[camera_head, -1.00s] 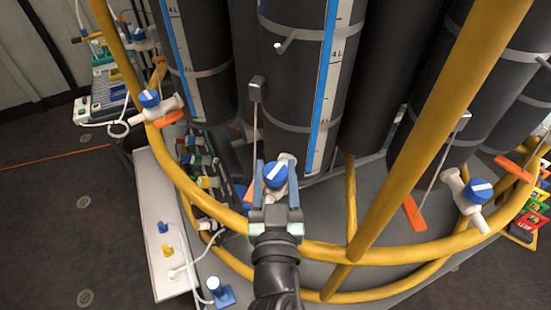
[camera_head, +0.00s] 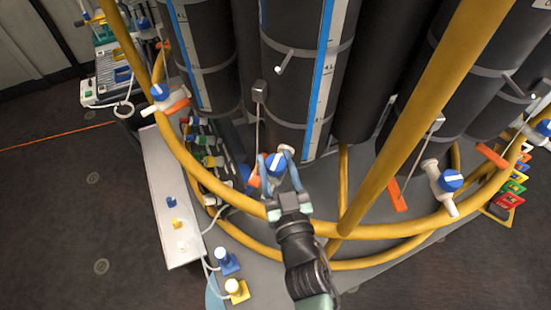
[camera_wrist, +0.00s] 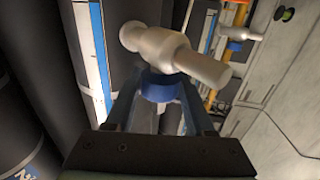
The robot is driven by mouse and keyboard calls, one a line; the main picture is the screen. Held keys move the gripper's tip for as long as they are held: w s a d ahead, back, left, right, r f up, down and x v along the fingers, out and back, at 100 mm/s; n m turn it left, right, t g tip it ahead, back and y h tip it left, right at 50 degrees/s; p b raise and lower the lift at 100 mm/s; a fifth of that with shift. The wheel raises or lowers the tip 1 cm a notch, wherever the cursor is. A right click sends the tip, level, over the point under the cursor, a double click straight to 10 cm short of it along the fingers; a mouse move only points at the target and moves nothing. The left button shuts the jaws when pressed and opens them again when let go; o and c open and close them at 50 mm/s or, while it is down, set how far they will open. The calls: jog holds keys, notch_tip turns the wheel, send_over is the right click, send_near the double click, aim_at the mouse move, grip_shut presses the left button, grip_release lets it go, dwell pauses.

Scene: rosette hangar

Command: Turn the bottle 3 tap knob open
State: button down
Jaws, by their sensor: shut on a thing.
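A blue tap knob (camera_head: 275,166) with a white stripe sits on a white tap at the foot of the middle dark bottle (camera_head: 300,95). My gripper (camera_head: 276,174) reaches over the yellow rail, with one blue-grey finger on each side of the knob, and is shut on it. In the wrist view the blue knob (camera_wrist: 160,87) lies between the fingers, and the white tap body (camera_wrist: 172,53) stands beyond it. The stripe runs steeply across the knob in the head view. I cannot read a number on the bottle.
A curved yellow rail (camera_head: 385,236) passes under my arm, and a slanted yellow post (camera_head: 405,145) stands to the right. Other blue-knobbed taps are at the left (camera_head: 160,92) and right (camera_head: 451,180). An orange tag (camera_head: 254,178) hangs beside the gripped knob.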

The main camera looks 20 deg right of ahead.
jog(key=shift+f, duration=0.1)
jog(key=shift+c, duration=1.3)
grip_release()
jog(key=s+a+b, duration=0.2)
jog(key=s+b, duration=0.1)
jog(key=s, duration=0.9)
jog(key=shift+s, duration=0.4)
